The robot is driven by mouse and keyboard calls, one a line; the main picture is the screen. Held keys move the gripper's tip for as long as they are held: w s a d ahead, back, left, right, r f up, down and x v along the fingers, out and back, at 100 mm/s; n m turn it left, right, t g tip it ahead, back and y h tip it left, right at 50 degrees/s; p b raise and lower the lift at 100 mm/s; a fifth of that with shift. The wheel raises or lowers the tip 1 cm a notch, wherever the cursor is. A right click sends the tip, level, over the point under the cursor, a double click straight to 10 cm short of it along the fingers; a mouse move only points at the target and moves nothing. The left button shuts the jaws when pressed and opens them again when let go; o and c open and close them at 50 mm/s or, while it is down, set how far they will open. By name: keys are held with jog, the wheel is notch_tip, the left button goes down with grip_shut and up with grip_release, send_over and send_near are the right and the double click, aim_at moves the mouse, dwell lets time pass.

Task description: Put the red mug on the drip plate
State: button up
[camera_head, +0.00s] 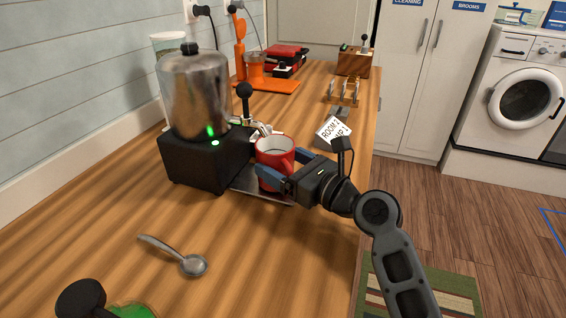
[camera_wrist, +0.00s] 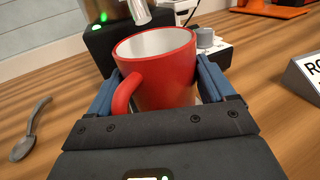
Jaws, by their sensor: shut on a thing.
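The red mug (camera_head: 271,161) is upright with a pale inside, just in front of the black and silver machine (camera_head: 201,115). My gripper (camera_head: 279,174) is shut on the red mug from the front right. In the wrist view the mug (camera_wrist: 165,75) sits between the two blue fingers, its handle towards the left finger. The drip plate (camera_head: 247,180) is a grey metal plate at the machine's base, partly hidden by the mug and my gripper. The mug is over the plate; I cannot tell whether it touches it.
A metal spoon (camera_head: 180,258) lies on the wooden counter (camera_head: 110,235) at the front left. A sign (camera_head: 332,130) stands right of the mug. A black-knobbed lever (camera_head: 244,100) is behind the mug. An orange press (camera_head: 258,75) stands farther back. The counter's front middle is clear.

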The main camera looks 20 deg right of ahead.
jog(key=shift+f, duration=0.1)
jog(key=o, duration=1.5)
jog(key=shift+f, duration=0.1)
jog(key=shift+s+d, duration=0.1)
jog(key=v, duration=1.1)
jog(key=shift+s+d+b, duration=0.1)
jog(key=shift+s+b, duration=0.3)
